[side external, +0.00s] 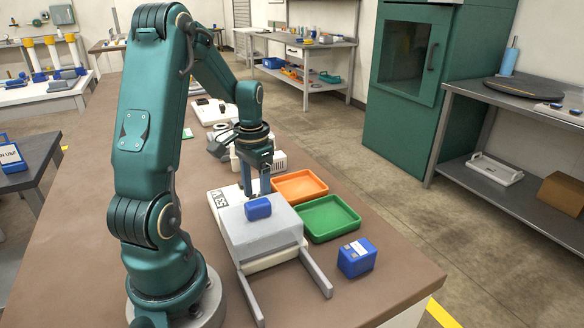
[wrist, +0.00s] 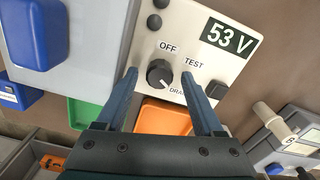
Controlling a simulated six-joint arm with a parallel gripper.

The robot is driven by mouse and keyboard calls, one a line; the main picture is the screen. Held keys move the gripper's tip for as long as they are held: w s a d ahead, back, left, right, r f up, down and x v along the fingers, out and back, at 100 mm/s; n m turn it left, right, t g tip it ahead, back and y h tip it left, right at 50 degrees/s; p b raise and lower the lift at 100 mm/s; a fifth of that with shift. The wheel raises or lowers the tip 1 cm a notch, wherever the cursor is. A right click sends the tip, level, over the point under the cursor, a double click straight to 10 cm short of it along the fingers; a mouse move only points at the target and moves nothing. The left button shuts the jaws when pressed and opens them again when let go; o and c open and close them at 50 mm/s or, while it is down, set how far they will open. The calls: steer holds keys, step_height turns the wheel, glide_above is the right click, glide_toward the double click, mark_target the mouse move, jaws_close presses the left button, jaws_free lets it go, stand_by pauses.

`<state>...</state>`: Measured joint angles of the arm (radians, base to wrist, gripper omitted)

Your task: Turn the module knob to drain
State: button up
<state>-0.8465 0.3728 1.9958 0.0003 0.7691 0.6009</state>
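The module is a pale panel (wrist: 214,70) with a "53 V" label. It carries a dark round knob (wrist: 160,73) with OFF above it, TEST to its upper right and a partly covered label starting "DRA" to its lower right. A pale mark shows on the knob's lower right side, towards "DRA"; its exact setting is hard to tell. My gripper (wrist: 159,75) is open, one finger on each side of the knob with gaps visible. In the side external view my gripper (side external: 257,186) points down at the panel (side external: 222,198), and the knob is hidden.
A grey box (side external: 262,236) with a blue block (side external: 258,208) on top stands close to my gripper. An orange tray (side external: 300,185) and a green tray (side external: 328,218) lie to the right. A blue box (side external: 357,258) sits near the front.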

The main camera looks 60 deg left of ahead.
steer(key=n, duration=1.1)
steer(key=shift+n, duration=0.4)
steer(key=n, duration=0.6)
steer(key=shift+n, duration=0.4)
steer(key=n, duration=0.5)
steer(key=shift+n, duration=0.3)
step_height(320, 180, up, 17)
steer(key=s+d+m+t, duration=0.2)
steer(key=d+m, duration=0.8)
steer(key=m, duration=0.3)
steer(key=s+d+m+t, duration=0.1)
steer(key=d+m+t, duration=0.2)
steer(key=d+m, duration=0.7)
steer(key=shift+s+m, duration=0.4)
steer(key=shift+m, duration=1)
